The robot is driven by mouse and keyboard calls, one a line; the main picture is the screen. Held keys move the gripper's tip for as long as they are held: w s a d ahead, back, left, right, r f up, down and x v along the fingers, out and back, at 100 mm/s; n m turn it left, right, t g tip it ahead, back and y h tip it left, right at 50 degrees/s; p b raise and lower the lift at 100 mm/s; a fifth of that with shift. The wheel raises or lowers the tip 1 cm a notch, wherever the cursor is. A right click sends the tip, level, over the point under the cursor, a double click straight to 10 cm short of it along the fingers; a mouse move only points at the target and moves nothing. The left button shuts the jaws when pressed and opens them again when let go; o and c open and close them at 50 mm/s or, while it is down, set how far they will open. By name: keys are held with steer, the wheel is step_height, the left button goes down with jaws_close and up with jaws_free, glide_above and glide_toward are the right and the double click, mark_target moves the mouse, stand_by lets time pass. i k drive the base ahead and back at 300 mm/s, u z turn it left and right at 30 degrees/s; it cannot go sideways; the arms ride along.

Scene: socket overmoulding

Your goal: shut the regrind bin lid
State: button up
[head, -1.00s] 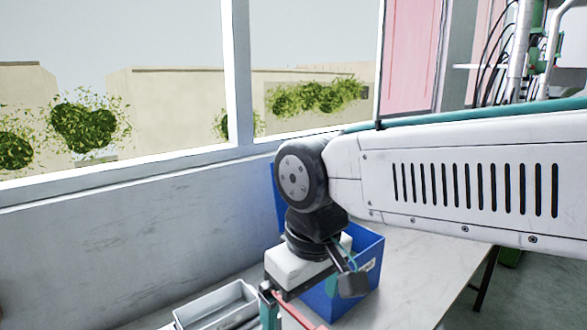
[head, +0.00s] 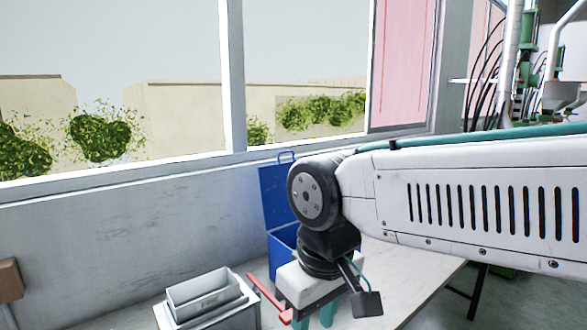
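The blue regrind bin (head: 283,243) stands on the table against the window wall, partly hidden behind my arm. Its blue lid (head: 274,192) is raised, standing up at the back with a loop handle (head: 286,156) on its top edge. My gripper (head: 315,314) points down in front of the bin, low in the head view. Its two teal fingers show a gap between them, and I see nothing held there. The fingertips are close to the bottom edge of the picture. My wrist hides much of the bin's opening and right side.
Grey stacked trays (head: 207,298) stand left of my gripper. A red bar-like thing (head: 268,297) lies between the trays and my gripper. The white tabletop (head: 420,283) is clear on the right. The window wall (head: 120,235) runs along the back.

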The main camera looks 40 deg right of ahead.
mark_target(278, 214)
steer(key=k, duration=0.75)
steer(key=z, duration=0.8)
steer(key=i, duration=0.95)
steer(key=z, duration=0.45)
steer(key=k, duration=1.1)
steer(key=z, duration=1.2)
steer(key=i, duration=1.2)
steer(key=u, duration=1.15)
steer(key=i, duration=0.75)
steer(key=u, duration=0.85)
